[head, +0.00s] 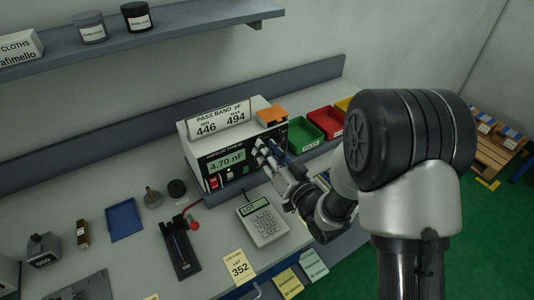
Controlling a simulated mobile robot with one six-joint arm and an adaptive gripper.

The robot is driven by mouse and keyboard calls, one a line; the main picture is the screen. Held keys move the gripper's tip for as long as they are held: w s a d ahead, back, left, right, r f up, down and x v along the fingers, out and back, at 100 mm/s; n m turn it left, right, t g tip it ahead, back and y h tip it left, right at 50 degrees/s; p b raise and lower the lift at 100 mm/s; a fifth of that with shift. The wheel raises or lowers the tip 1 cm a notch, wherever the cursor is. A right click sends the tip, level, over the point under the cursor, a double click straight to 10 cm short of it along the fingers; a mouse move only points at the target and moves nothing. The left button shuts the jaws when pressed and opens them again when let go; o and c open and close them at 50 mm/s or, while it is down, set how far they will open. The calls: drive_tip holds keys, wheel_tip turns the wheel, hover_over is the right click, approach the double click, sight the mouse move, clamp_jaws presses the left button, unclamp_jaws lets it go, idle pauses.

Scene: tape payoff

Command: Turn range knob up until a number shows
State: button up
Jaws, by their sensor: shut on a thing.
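A white bench meter (200,155) stands against the back of the bench. Its green display (227,163) reads 4.70 nF. A sign (221,121) on top reads PASS BAND pF, 446 and 494. My gripper (266,153) is at the right part of the meter's front face, shut on what appears to be the range knob. The fingers hide most of the knob, so its pointer position cannot be read.
A keypad device (262,221) marked LOT sits just in front of the meter. A black fixture (179,249) with a red-knobbed lever is left of it. Green (305,131) and red bins (326,121) stand right of the meter. A blue tray (123,219) lies left.

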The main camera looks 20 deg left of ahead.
drive_tip(key=shift+m, duration=0.5)
drive_tip(key=o, duration=1.1)
drive_tip(key=shift+c, duration=0.2)
drive_tip(key=v, duration=0.7)
drive_tip(key=shift+s+d, duration=0.15)
drive_tip(key=shift+d, duration=0.1)
